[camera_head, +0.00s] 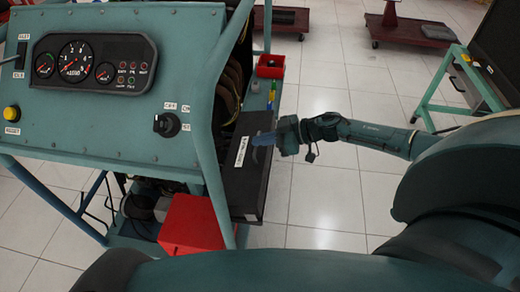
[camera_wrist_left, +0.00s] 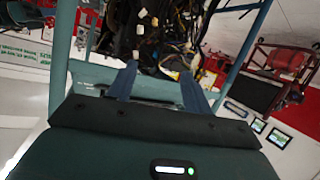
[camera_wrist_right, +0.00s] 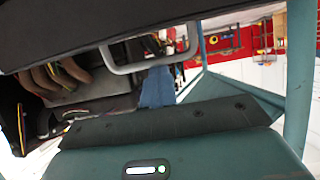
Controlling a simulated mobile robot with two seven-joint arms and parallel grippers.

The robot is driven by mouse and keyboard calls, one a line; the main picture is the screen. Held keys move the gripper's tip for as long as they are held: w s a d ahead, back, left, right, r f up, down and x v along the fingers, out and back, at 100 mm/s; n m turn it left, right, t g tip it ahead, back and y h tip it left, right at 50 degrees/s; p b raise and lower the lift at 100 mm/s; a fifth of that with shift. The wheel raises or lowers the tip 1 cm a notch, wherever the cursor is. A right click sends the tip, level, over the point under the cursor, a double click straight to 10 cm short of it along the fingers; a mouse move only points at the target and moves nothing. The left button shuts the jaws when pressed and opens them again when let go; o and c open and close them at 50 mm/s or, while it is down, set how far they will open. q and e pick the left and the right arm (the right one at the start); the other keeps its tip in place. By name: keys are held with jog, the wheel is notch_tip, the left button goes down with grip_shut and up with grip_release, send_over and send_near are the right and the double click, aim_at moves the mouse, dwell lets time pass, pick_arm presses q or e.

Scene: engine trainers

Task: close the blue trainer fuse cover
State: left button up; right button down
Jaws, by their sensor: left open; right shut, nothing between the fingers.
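The blue trainer (camera_head: 100,125) fills the left of the head view, with gauges, switches and a tubular frame. Beside its frame is a black box-like part with a white label (camera_head: 241,152); I cannot tell whether this is the fuse cover. My left gripper (camera_wrist_left: 156,88) is open and empty, facing wiring (camera_wrist_left: 165,35).
A red box (camera_head: 193,225) stands low beside the frame, and a small red bin (camera_head: 271,66) is farther back. Frame tubes (camera_head: 212,165) stand close to the black part. Tiled floor (camera_head: 325,195) is clear to the right. A red trolley (camera_head: 412,30) stands at the back.

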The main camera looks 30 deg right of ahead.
aim_at(269, 162)
jog(key=shift+s+d+f+y+b, duration=0.1)
jog(key=shift+d+f+y+b, duration=0.1)
jog(key=shift+f+b, duration=0.25)
jog(key=shift+s+d+f+y+b, duration=0.1)
jog(key=shift+d+f+b, duration=0.15)
jog(key=shift+f, duration=0.3)
jog(key=shift+s+d+f+t+b, duration=0.1)
jog(key=shift+d+f+t+b, duration=0.1)
jog(key=shift+t+b, duration=0.25)
jog(key=shift+s+d+y+b, duration=0.2)
jog(key=shift+d+y+b, duration=0.15)
jog(key=shift+y+b, duration=0.2)
pick_arm(q)
jog(key=shift+w+a+f+m, duration=0.1)
jog(key=shift+w+f+m, duration=0.1)
jog(key=shift+f, duration=0.25)
jog(key=shift+w+a+f+m, duration=0.1)
jog(key=shift+f+m, duration=0.1)
jog(key=shift+f, duration=0.25)
pick_arm(e)
jog(key=shift+r, duration=0.15)
pick_arm(q)
jog(key=shift+s, duration=0.1)
